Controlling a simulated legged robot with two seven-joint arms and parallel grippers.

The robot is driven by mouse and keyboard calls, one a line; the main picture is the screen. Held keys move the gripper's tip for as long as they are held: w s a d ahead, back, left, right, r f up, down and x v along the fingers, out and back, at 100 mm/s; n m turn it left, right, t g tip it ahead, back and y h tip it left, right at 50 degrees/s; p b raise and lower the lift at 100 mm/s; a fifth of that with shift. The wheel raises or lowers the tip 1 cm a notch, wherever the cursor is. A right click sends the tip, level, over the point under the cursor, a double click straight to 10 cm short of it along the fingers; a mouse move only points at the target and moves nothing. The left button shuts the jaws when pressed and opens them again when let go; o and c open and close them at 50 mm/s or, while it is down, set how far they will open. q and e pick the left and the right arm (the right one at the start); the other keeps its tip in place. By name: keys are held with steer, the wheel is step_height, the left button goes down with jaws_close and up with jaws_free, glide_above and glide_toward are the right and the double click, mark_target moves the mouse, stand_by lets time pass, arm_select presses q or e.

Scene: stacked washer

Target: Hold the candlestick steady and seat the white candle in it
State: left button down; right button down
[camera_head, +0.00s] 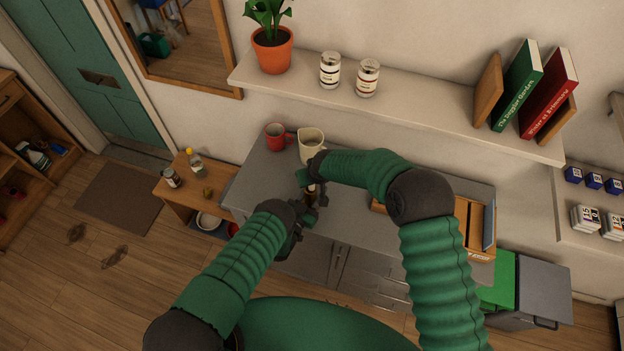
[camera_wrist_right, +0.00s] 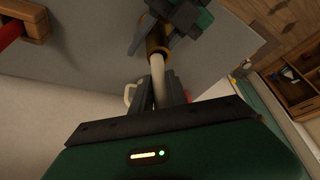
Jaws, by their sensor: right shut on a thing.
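The white candle (camera_wrist_right: 158,75) is between the fingers of my right gripper (camera_wrist_right: 165,95), which is shut on it. Its far end meets the brass-coloured rim of the dark candlestick (camera_wrist_right: 157,42); how deep it sits inside is hidden. In the head view the candlestick (camera_head: 311,196) stands on the grey counter (camera_head: 362,222), partly covered by my grippers. My left gripper (camera_wrist_right: 155,30) has its fingers around the candlestick's body; whether they press on it is not clear. In the head view my right gripper (camera_head: 308,178) is just above the candlestick, and my left gripper (camera_head: 304,211) is beside it.
A red mug (camera_head: 276,136) and a cream pitcher (camera_head: 311,146) stand behind the candlestick. A wooden box (camera_head: 476,226) is at the counter's right. A shelf (camera_head: 420,103) with a potted plant (camera_head: 272,50), two jars and books runs above. A low wooden side table (camera_head: 178,193) stands left.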

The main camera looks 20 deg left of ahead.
arm_select(q)
steer(key=shift+w, duration=0.2)
arm_select(e)
steer(key=c, duration=1.5)
jaws_free()
steer(key=shift+s+d+f, duration=0.15)
steer(key=shift+s+f, duration=0.1)
steer(key=shift+f, duration=0.2)
steer(key=shift+c, duration=0.2)
arm_select(q)
steer(key=shift+w+a+f, duration=0.15)
arm_select(e)
steer(key=shift+o, duration=1.2)
steer(key=shift+w, duration=0.3)
steer(key=shift+r, duration=0.1)
steer(key=shift+r, duration=0.15)
arm_select(q)
steer(key=shift+s, duration=0.2)
arm_select(e)
steer(key=v, duration=1.2)
